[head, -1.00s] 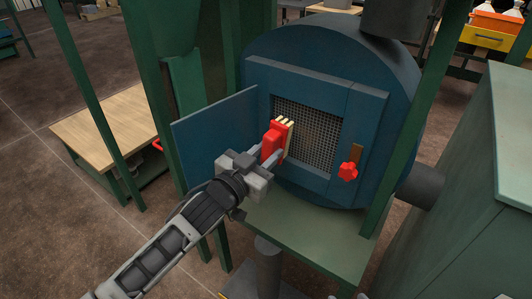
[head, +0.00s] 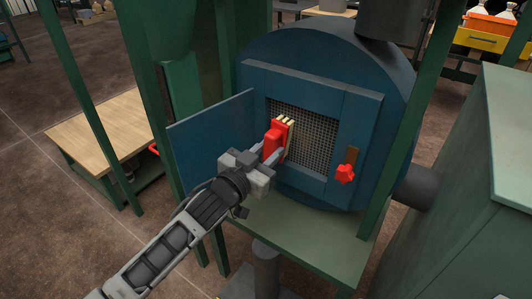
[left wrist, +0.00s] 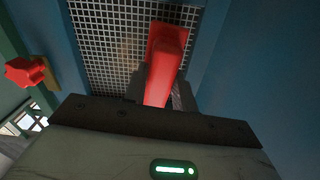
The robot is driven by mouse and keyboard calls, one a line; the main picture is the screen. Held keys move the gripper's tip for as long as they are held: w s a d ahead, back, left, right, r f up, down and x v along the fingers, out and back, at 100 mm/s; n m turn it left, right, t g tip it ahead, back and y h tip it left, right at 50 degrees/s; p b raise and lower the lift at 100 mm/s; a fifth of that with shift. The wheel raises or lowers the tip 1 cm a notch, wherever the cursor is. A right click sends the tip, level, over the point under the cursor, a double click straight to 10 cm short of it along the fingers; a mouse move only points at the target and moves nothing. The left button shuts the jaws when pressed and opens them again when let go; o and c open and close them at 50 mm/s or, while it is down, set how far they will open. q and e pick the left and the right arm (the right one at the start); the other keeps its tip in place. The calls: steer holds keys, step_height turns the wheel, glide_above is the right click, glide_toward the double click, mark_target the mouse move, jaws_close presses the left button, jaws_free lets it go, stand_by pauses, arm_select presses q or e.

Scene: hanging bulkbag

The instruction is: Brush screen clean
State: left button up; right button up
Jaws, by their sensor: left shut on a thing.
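The screen (head: 318,140) is a grey wire mesh inside the square opening of a blue round housing. It also shows in the left wrist view (left wrist: 93,22), with a faint brownish patch (left wrist: 126,48) beside the brush. My left gripper (head: 272,158) is shut on a red brush (head: 273,141) with pale bristles (head: 287,128). The brush is at the left part of the screen in the head view. In the left wrist view the red brush (left wrist: 166,60) covers part of the mesh; I cannot tell whether its bristles touch it. My right gripper is not in view.
The blue door (head: 212,140) stands open left of the opening. A red knob (head: 345,173) is at the lower right of the frame. Green posts (head: 415,110) stand around the housing. A green shelf (head: 300,240) lies below, and a wooden-topped table (head: 95,130) stands left.

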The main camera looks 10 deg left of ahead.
arm_select(q)
steer(key=shift+d, duration=0.1)
steer(key=shift+s+d+r+p, duration=0.6)
steer(key=shift+s+d+p, duration=0.85)
steer(key=shift+d, duration=2.3)
steer(key=shift+w+a+p, duration=0.35)
steer(key=shift+w+a, duration=0.2)
steer(key=shift+a, duration=0.75)
steer(key=shift+w+a+p, duration=0.3)
steer(key=shift+w+a, duration=0.2)
steer(key=shift+a, duration=0.8)
steer(key=shift+w+a+p, duration=0.35)
steer(key=shift+w+a, duration=0.2)
steer(key=shift+a, duration=0.75)
steer(key=shift+s+r+p, duration=0.1)
steer(key=shift+r+p, duration=0.4)
steer(key=shift+p, duration=0.2)
steer(key=s+d+p, duration=0.1)
steer(key=s+d, duration=0.2)
steer(key=d, duration=0.4)
steer(key=shift+d, duration=0.4)
steer(key=shift+s+f, duration=0.1)
